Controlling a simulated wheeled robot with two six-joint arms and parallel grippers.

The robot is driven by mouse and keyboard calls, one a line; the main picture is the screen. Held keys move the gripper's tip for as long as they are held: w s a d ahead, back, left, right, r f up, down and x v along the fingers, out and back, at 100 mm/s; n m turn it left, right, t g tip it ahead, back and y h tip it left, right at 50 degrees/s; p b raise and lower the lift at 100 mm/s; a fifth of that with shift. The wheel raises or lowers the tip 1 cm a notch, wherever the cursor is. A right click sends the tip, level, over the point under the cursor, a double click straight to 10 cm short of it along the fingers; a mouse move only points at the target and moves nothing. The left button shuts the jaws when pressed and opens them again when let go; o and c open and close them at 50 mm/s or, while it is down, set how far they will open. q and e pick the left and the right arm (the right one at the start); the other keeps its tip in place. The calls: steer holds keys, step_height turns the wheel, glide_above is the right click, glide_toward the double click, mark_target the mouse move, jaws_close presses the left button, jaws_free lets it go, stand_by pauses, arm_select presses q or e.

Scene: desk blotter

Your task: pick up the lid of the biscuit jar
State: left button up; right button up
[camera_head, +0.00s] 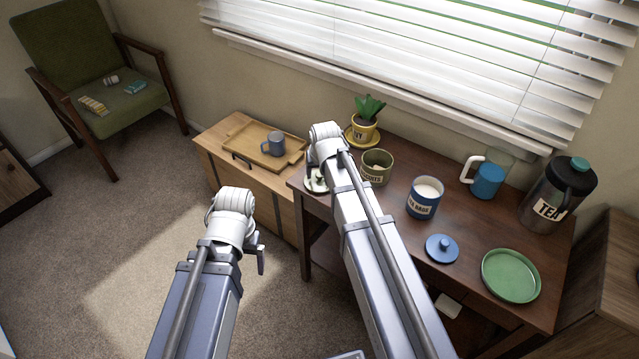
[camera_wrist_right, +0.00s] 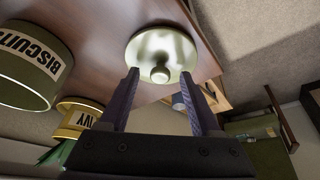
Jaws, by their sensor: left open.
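The biscuit jar (camera_head: 376,168) is an open olive pot on the dark wooden table; the right wrist view shows its BISCUITS label (camera_wrist_right: 35,62). Its lid (camera_wrist_right: 150,42), pale olive and round with a small knob, lies on the table beside the jar. In the head view the lid (camera_head: 313,186) is partly hidden by my right gripper (camera_head: 318,168). In the right wrist view my right gripper (camera_wrist_right: 160,76) is open, with a finger on each side of the knob and gaps between. My left gripper (camera_head: 258,256) is open, low over the carpet, away from the table.
A yellow plant pot (camera_head: 363,129) stands behind the jar. A blue-and-white jar (camera_head: 424,200), a blue lid (camera_head: 442,249), a green tray (camera_head: 511,276), a blue jug (camera_head: 488,180) and a tea flask (camera_head: 552,200) are to the right. A wooden tray (camera_head: 258,140) holds a mug (camera_head: 275,144).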

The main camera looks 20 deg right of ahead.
mark_target(320, 175)
jaws_close()
stand_by(0.3)
steer(key=shift+r, duration=0.15)
step_height(320, 175, up, 10)
steer(key=p, duration=1)
